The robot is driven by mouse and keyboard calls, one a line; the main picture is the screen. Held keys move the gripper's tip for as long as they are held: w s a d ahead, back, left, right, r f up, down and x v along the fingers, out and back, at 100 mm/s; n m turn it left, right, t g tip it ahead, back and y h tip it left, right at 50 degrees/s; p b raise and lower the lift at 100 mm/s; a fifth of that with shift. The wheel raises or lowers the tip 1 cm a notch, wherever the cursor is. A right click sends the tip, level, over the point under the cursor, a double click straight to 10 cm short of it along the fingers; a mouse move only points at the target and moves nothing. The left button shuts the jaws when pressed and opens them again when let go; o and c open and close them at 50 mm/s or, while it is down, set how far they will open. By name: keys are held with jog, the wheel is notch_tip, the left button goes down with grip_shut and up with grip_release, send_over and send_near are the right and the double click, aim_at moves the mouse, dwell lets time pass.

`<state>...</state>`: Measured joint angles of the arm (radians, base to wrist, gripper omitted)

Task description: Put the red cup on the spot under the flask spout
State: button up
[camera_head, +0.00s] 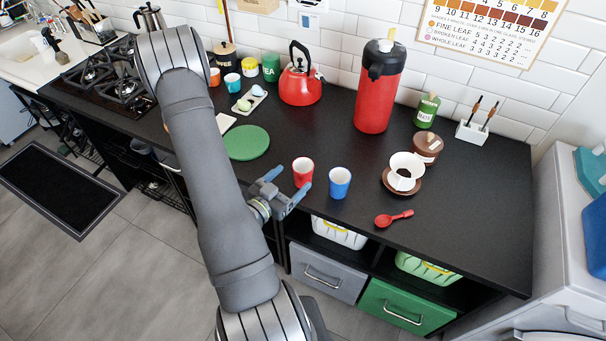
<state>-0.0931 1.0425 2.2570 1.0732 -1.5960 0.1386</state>
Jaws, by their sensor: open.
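The red cup (303,171) stands upright on the black counter near its front edge. The red flask (379,88) with a black top stands behind it, further right, near the wall. The counter in front of the flask (352,147) is bare; I cannot make out a marked spot there. My gripper (289,183) is open at the counter's front edge, just left of and in front of the red cup. One finger shows close to the cup; I cannot tell whether it touches. Nothing is seen between the fingers.
A blue cup (340,183) stands close to the right of the red cup. Further right are a white dripper on a brown saucer (403,172), a brown jar (427,148) and a red spoon (394,218). A green round mat (246,142) and red kettle (300,82) are to the left.

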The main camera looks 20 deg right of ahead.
aim_at(309, 164)
jog(key=shift+f+x, duration=0.1)
jog(key=shift+x, duration=1.9)
jog(key=shift+f+x, duration=0.15)
jog(key=shift+x, duration=1.8)
jog(key=shift+c, duration=0.5)
jog(key=c, duration=1.1)
jog(key=shift+r, duration=0.1)
jog(key=shift+r, duration=4.85)
jog(key=w+a+f+n+t+y, duration=0.2)
jog(key=w+a+n+y, duration=0.1)
jog(key=a, duration=0.4)
jog(key=w+a+f+n+t+y, duration=0.3)
jog(key=w+a+n+y, duration=0.1)
jog(key=w+a+y, duration=0.1)
jog(key=w+a+f+n+t+y, duration=0.2)
jog(key=a+y, duration=0.4)
jog(key=a, duration=0.3)
jog(key=shift+w+a+f+n+t, duration=0.15)
jog(key=shift+w+f+n, duration=0.1)
jog(key=shift+w+n, duration=0.35)
jog(key=shift+w+d+f+n+t, duration=0.15)
jog(key=shift+w+f+n, duration=0.1)
jog(key=shift+w+n, duration=0.35)
